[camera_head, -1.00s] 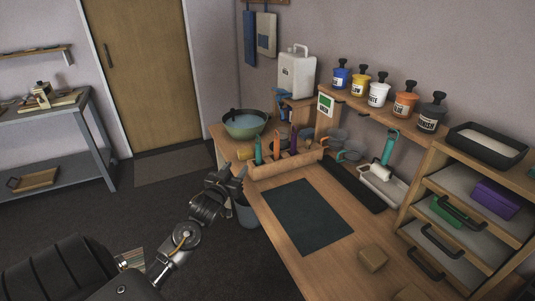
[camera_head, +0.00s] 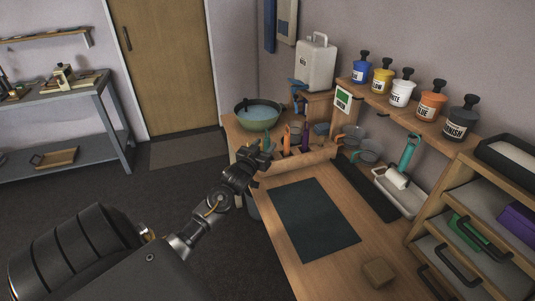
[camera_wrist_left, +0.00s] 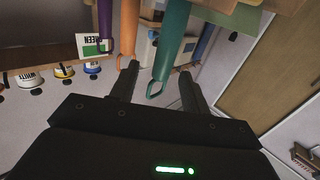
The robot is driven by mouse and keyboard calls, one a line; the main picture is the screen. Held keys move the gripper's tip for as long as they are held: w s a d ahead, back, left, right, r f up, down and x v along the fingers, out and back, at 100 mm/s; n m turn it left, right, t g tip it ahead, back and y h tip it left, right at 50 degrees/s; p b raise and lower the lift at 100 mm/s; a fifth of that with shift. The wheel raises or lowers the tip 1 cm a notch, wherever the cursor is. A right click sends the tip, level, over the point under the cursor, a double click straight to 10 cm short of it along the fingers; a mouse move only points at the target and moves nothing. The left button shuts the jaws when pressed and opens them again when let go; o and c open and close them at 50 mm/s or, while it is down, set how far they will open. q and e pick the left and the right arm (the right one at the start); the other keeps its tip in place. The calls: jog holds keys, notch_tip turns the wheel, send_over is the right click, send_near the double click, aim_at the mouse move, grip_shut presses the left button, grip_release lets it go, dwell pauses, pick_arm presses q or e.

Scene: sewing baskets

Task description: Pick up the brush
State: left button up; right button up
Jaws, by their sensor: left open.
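Several brush-like handles stand in a wooden holder (camera_head: 322,158) on the bench. In the head view an orange handle (camera_head: 286,138) and a purple handle (camera_head: 305,139) show; a green handle (camera_head: 267,142) is partly hidden behind my left gripper (camera_head: 261,155). In the left wrist view the green handle (camera_wrist_left: 170,42), with a loop at its end, lies between the open fingers of my left gripper (camera_wrist_left: 159,72). The orange handle (camera_wrist_left: 129,25) is just beside one finger, and the purple handle (camera_wrist_left: 105,18) is farther left. I cannot tell which handle is the brush. My right gripper is out of view.
A green bowl (camera_head: 258,114) stands behind the holder. A dark mat (camera_head: 314,218) lies clear on the bench. A paint roller with a teal handle (camera_head: 410,150) rests in a tray (camera_head: 408,200) at the right. A wooden block (camera_head: 379,272) sits at the front.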

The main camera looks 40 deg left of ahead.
pick_arm(q)
jog(key=shift+a+r, duration=0.1)
jog(key=shift+r, duration=0.05)
jog(key=p+x, duration=0.1)
jog(key=x, duration=0.3)
jog(key=shift+w+a, duration=0.1)
jog(key=shift+w, duration=0.25)
jog(key=shift+w+a, duration=0.1)
jog(key=shift+w, duration=0.05)
grip_shut()
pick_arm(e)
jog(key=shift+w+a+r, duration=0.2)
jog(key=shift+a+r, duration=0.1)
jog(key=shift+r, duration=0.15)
